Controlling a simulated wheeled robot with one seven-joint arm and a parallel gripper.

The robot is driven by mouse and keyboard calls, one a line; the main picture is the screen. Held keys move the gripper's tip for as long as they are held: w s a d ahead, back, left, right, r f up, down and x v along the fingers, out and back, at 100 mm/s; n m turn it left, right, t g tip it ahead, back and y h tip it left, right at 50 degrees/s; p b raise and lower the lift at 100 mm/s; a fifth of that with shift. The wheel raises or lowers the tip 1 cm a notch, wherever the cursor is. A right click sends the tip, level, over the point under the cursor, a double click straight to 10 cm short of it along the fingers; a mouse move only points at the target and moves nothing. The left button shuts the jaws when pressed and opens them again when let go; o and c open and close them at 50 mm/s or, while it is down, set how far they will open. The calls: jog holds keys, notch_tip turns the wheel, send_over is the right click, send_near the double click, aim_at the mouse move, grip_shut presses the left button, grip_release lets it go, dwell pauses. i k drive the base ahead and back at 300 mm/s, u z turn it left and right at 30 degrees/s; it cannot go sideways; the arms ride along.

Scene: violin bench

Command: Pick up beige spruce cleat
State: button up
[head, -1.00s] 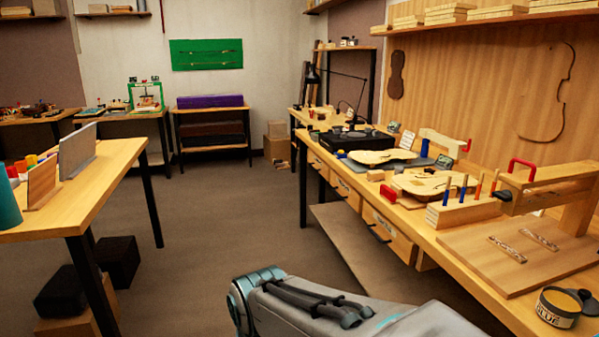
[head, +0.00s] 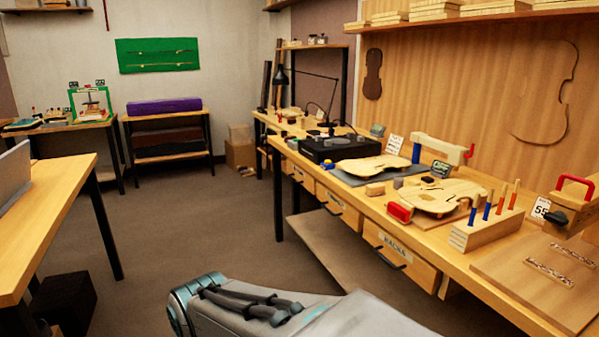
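I cannot single out the beige spruce cleat with certainty. A small tan wooden block (head: 375,189) lies on the right workbench, left of a violin body plate (head: 440,195); I cannot tell whether it is a cleat. Two narrow pieces with a mottled pattern (head: 548,272) lie on a flat wooden board (head: 500,262) at the bench's near right. My grey arm shows at the bottom middle, over the floor in front of the bench. My gripper is out of the picture, so its state is hidden.
Another violin plate (head: 370,168) lies on a grey mat. A red-ended clamp (head: 398,212), a block of blue and orange-handled tools (head: 487,230) and a black case (head: 335,147) crowd the bench. A second table (head: 60,200) stands left. Floor between is open.

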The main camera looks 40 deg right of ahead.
aim_at(413, 182)
jog(key=z, duration=0.2)
jog(key=i, duration=1.55)
jog(key=z, duration=1.2)
jog(key=i, duration=0.95)
jog(key=z, duration=1)
